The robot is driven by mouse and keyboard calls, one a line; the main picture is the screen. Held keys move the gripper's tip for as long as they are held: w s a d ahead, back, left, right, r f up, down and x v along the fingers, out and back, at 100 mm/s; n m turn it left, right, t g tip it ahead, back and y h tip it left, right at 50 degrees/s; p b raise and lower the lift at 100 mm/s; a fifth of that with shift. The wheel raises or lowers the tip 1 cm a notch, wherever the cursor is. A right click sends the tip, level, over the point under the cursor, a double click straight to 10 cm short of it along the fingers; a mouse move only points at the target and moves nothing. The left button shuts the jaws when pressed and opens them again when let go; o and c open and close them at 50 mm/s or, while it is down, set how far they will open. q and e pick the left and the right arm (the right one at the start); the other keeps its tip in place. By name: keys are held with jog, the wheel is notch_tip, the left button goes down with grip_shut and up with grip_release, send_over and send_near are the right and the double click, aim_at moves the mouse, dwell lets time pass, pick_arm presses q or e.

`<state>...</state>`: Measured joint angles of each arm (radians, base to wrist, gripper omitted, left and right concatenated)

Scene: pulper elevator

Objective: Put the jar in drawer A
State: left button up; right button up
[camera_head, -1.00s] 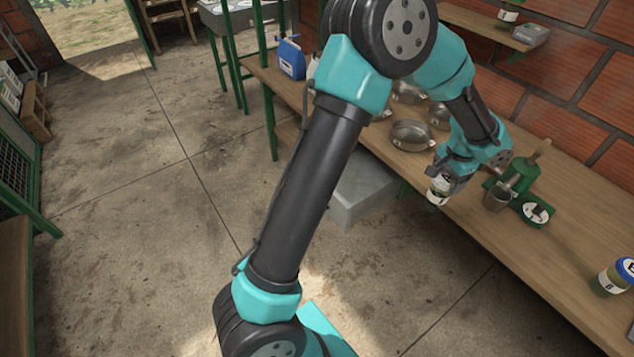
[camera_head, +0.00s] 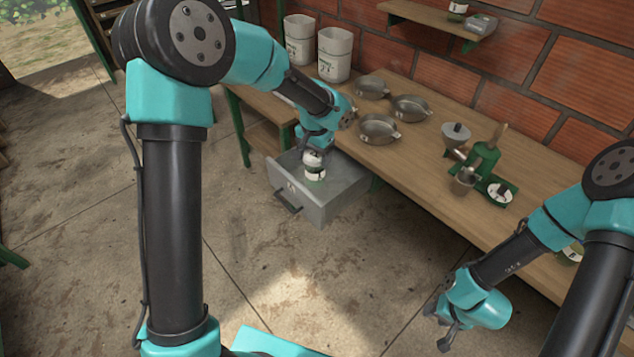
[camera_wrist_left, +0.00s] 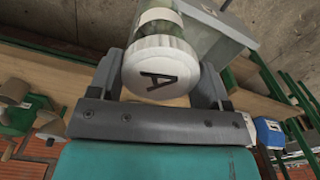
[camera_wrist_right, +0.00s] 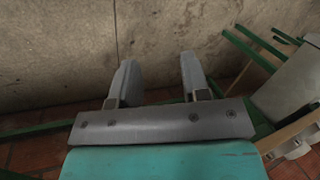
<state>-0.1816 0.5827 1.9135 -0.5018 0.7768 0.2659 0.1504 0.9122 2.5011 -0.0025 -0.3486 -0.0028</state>
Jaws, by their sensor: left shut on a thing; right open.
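The jar (camera_head: 315,172) has a pale lid marked A, which faces the camera in the left wrist view (camera_wrist_left: 158,68). My left gripper (camera_head: 313,155) is shut on the jar and holds it over the open grey drawer (camera_head: 322,212). The drawer is pulled out from under the wooden bench, with a dark handle and a small label on its front. I cannot tell whether the jar's bottom touches the drawer floor. Part of the drawer shows behind the jar in the left wrist view (camera_wrist_left: 232,42). My right gripper (camera_head: 441,332) is open and empty, away from the bench.
Several metal pans (camera_head: 379,129) and a green hand mill (camera_head: 486,162) stand on the bench (camera_head: 440,190). Two white buckets (camera_head: 334,54) stand at the back by the brick wall. Another jar (camera_head: 572,254) is partly hidden by my right arm. The floor before the drawer is clear.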

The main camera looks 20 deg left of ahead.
pick_arm(q)
jog(key=shift+w+f, duration=0.15)
jog(key=shift+w, duration=0.15)
pick_arm(e)
jog(key=o, duration=0.3)
pick_arm(q)
jog(key=w+a+f+n, duration=0.2)
jog(key=w+f, duration=0.9)
jog(key=w, duration=0.1)
jog(key=shift+w+n, duration=0.3)
jog(key=shift+n, duration=0.1)
pick_arm(e)
jog(key=o, duration=0.8)
